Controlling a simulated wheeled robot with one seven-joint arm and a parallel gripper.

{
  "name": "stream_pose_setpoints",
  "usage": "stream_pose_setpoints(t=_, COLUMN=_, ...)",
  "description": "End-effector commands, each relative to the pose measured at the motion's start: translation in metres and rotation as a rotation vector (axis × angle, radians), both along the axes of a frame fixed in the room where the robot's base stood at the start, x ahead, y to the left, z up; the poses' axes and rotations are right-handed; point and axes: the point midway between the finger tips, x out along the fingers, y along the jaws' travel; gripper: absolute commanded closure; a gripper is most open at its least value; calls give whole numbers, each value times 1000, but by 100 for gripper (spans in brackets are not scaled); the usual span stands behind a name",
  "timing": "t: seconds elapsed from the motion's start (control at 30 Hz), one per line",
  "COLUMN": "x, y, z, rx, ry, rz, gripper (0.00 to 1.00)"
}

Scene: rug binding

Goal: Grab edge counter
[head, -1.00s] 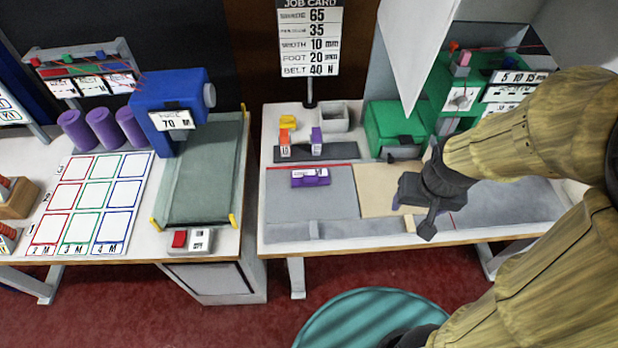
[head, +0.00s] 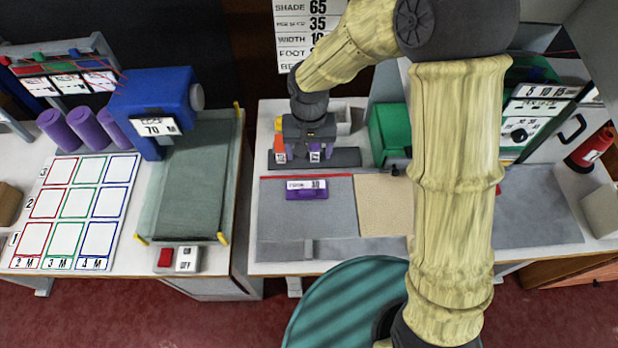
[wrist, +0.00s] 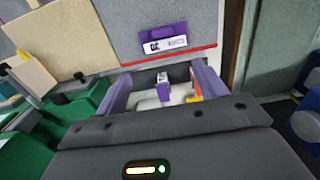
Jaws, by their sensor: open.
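A purple block with a white label (head: 314,156) stands on a dark rack (head: 345,158) on the right bench. An orange block (head: 280,150) stands left of it on the rack. Another purple piece with a label (head: 306,189) lies on the grey mat in front. I cannot read which is the edge counter. My gripper (head: 308,148) is over the rack, pointing down. In the wrist view my gripper's purple fingers (wrist: 162,82) are apart, with the standing purple block (wrist: 163,90) showing between them. I cannot tell whether they touch it.
A pale bin (head: 357,120) stands behind the rack, partly hidden by my gripper. A green machine (head: 388,133) is close on the right. The job card (head: 305,22) rises behind. The grey mat (head: 270,215) in front is mostly clear.

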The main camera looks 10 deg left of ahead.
Motion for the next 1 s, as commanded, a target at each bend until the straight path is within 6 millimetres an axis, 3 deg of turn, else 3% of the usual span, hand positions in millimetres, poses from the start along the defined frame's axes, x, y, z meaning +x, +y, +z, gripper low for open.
stream_pose_setpoints(t=0.1, x=-2, y=8, z=-2, rx=-1, ry=5, rz=7, gripper=29)
stream_pose_setpoints(t=0.47, x=-2, y=8, z=-7, rx=-1, ry=5, rz=8, gripper=29)
stream_pose_setpoints(t=1.0, x=-2, y=6, z=-95, rx=-3, ry=7, rz=6, gripper=29)
